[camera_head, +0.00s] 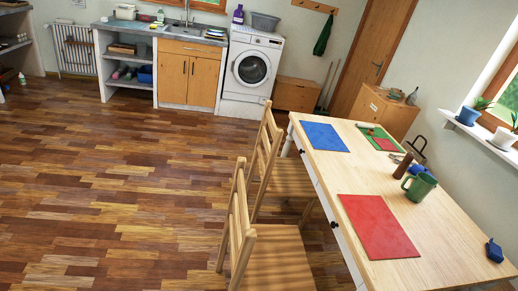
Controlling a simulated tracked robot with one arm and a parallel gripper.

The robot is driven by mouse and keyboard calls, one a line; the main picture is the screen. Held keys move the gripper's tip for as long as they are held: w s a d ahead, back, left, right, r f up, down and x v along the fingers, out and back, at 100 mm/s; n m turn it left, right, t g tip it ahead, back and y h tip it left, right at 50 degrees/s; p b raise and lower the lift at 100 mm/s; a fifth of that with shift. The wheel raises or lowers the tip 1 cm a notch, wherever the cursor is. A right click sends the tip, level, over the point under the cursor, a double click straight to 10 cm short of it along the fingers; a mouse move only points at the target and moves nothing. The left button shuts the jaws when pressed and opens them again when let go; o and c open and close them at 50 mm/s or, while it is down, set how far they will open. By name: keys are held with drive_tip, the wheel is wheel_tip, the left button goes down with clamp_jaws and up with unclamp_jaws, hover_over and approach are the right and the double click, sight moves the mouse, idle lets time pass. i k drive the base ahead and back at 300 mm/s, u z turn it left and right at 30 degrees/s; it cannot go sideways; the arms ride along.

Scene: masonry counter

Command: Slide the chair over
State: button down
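Two wooden slatted chairs stand along the left side of a light wooden table (315,176). The nearer chair (279,262) is at the bottom centre, its seat cut off by the lower edge of the picture. The farther chair (287,178) stands beyond it, its seat partly behind the nearer chair's back and close to the table side. Both backrests face left, towards the open floor. I cannot tell from the frame which of the two the task means. My gripper is not in the picture.
Open parquet floor (110,200) lies left of the chairs. On the table are a blue mat (324,137), a red mat (378,226) and a green mug (419,187). A washing machine (252,68), wooden cabinet (187,75) and low wooden box (296,94) line the back wall.

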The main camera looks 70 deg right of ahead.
sight(264, 257)
drive_tip(key=z, duration=0.9)
drive_tip(key=i, duration=1.05)
drive_tip(key=u, duration=0.05)
